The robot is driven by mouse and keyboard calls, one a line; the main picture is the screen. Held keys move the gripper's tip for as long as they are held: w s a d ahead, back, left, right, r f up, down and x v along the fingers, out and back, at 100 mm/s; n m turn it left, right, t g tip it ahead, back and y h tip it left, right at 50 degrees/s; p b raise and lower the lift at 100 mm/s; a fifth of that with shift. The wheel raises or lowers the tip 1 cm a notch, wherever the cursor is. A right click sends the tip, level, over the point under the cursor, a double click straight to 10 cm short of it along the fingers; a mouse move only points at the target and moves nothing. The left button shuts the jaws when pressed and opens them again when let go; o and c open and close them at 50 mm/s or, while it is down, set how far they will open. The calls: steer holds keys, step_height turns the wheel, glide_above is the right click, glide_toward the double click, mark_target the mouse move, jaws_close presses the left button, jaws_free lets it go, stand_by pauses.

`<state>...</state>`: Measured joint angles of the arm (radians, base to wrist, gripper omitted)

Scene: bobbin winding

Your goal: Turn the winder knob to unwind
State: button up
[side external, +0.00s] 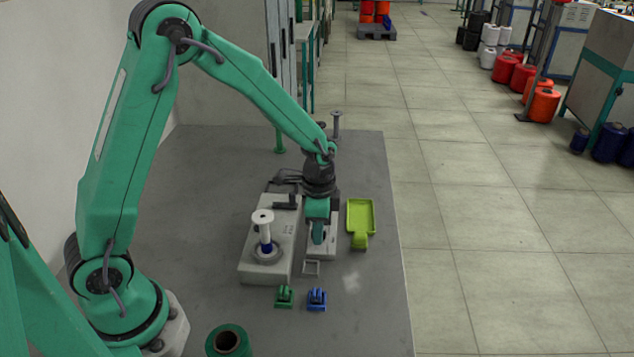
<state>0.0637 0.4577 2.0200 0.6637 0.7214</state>
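The winder (254,270) is a pale grey box on the grey table. A white bobbin (263,216) with some blue on its shaft stands upright on a round base at the winder's front. A dark lever-like part (287,204) lies across its back. My gripper (318,240) points down just right of the winder, over a lower pale block (326,250). The gripper hides part of that block. I cannot make out the knob, and I cannot tell whether the fingers touch anything or how far apart they are.
A lime-green scoop-like tray (361,214) lies close right of my gripper. A green clip (284,297), a blue clip (316,299) and a green thread spool (228,341) are nearer the front. A grey post (336,124) stands at the back. The table's right strip is clear.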

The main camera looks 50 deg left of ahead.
steer(key=shift+c, duration=0.2)
jaws_close()
steer(key=shift+n, duration=0.3)
steer(key=n, duration=0.8)
steer(key=shift+n, duration=0.3)
stand_by(0.4)
steer(key=shift+o, duration=0.2)
jaws_free()
